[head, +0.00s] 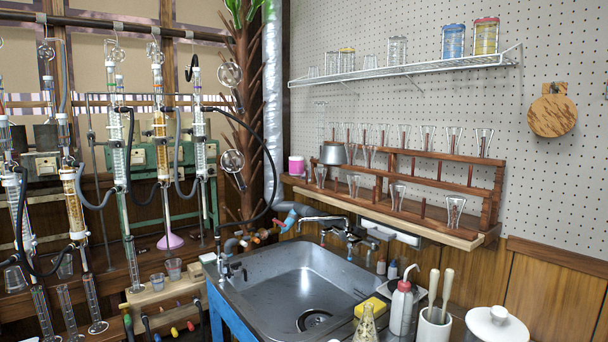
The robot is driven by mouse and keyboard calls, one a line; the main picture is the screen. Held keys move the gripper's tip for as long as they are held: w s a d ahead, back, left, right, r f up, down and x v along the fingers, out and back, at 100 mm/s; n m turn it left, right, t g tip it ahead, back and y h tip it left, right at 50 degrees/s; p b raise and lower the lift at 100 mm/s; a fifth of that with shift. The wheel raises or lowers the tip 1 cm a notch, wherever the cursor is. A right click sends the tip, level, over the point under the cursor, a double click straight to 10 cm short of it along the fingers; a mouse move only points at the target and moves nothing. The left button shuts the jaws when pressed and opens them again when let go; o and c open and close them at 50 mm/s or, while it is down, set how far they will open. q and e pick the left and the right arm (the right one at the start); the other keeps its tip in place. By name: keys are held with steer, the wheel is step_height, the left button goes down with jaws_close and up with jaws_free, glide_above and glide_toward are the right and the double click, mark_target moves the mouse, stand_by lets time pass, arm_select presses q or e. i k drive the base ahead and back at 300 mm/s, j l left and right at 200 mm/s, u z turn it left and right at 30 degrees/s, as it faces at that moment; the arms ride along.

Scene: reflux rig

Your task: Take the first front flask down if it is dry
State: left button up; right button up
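A stepped wooden rack (494,205) stands on a wall shelf behind the sink, with several clear glass flasks on it, wide end up. In its front row are a flask at the left end (320,175), one right of it (353,185), one further right (397,196) and a larger one at the right end (455,210). More flasks stand in the rows behind. The glass is too small in view to tell whether any of it is wet or dry. Neither of my grippers is in view.
A steel sink (275,300) with a tap (325,222) lies below the rack. A wash bottle (401,308), yellow sponge (370,306), conical flask (366,326) and white lidded pot (495,324) crowd its right side. Glass columns (159,125) fill the left. A wire shelf (410,68) hangs above.

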mark_target(320, 172)
steer(key=i+j, duration=0.25)
steer(key=j, duration=0.15)
steer(key=i+j+z, duration=0.1)
steer(key=i+j, duration=0.2)
steer(key=i+j+z, duration=0.1)
steer(key=i+j, duration=0.15)
steer(key=j, duration=0.25)
steer(key=i+j, duration=0.2)
steer(key=j, duration=0.25)
steer(key=i+j+z, duration=0.3)
steer(key=i+j, duration=1.05)
steer(key=j, duration=0.15)
